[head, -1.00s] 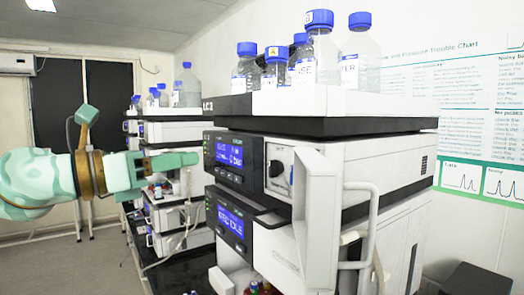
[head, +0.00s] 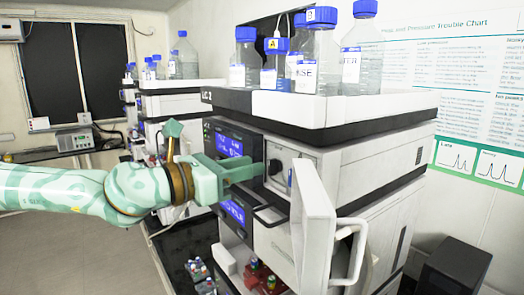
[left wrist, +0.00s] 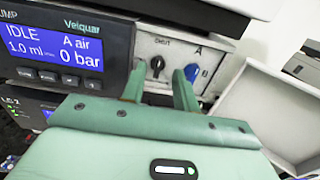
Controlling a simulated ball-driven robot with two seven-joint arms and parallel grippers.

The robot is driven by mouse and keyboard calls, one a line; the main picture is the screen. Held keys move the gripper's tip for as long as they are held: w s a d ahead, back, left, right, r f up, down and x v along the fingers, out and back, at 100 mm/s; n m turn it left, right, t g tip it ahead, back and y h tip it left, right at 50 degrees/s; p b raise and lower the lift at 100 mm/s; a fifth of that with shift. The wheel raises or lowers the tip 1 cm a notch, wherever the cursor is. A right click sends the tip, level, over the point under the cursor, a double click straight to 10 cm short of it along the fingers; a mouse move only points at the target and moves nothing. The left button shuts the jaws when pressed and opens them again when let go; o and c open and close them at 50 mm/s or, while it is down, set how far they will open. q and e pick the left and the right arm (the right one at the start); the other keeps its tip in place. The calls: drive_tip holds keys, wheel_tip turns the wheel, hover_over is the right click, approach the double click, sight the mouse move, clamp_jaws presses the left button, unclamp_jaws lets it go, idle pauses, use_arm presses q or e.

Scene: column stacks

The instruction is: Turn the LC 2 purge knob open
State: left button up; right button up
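The black purge knob (left wrist: 156,66) sits on the pale front panel below a "SHUT" label in the left wrist view. In the head view the knob (head: 275,168) shows as a small dark spot just beyond my fingers. My left gripper (head: 258,171) reaches in from the left toward the LC2 pump module (head: 222,140). In the left wrist view my left gripper (left wrist: 159,80) is open, with one finger on each side of the knob. I cannot tell whether they touch it. My right gripper is not in view.
The white door (head: 315,225) stands open right of the knob. A blue part (left wrist: 192,72) sits right of the knob, by the right finger. The pump display (left wrist: 65,40) reads IDLE and 0 bar. Blue-capped bottles (head: 315,60) stand on top. A second stack (head: 180,105) stands behind.

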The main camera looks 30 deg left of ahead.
sight(269, 161)
use_arm(q)
drive_tip(key=shift+x, duration=2.1)
clamp_jaws()
